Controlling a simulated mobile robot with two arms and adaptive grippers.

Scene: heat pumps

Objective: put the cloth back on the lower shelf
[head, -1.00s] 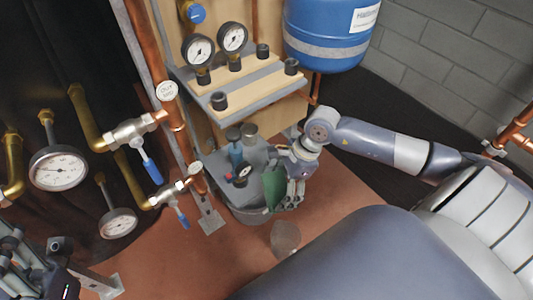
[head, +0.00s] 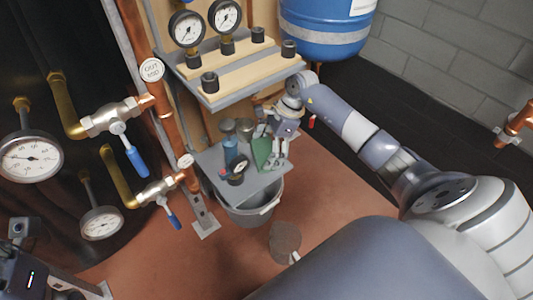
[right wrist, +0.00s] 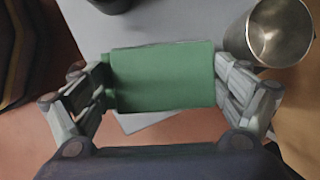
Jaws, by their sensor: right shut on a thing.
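The green cloth (head: 262,153) is a small folded rectangle. My right gripper (head: 273,150) is shut on it, with fingers at both ends of the cloth (right wrist: 160,78) in the right wrist view. The cloth is over the right part of the grey lower shelf (head: 258,189); I cannot tell whether it touches. The shelf's edge (right wrist: 148,122) shows below the cloth in the right wrist view. Part of my left gripper (head: 25,268) shows at the lower left of the head view; its fingers are unclear.
Metal cups (head: 244,127), a blue bottle (head: 231,152) and a small gauge (head: 238,167) stand on the lower shelf. One cup (right wrist: 270,35) is close beside my right fingers. The upper shelf (head: 250,85) is above. A grey bucket (head: 254,214) stands below. Pipes and valves (head: 115,118) are left.

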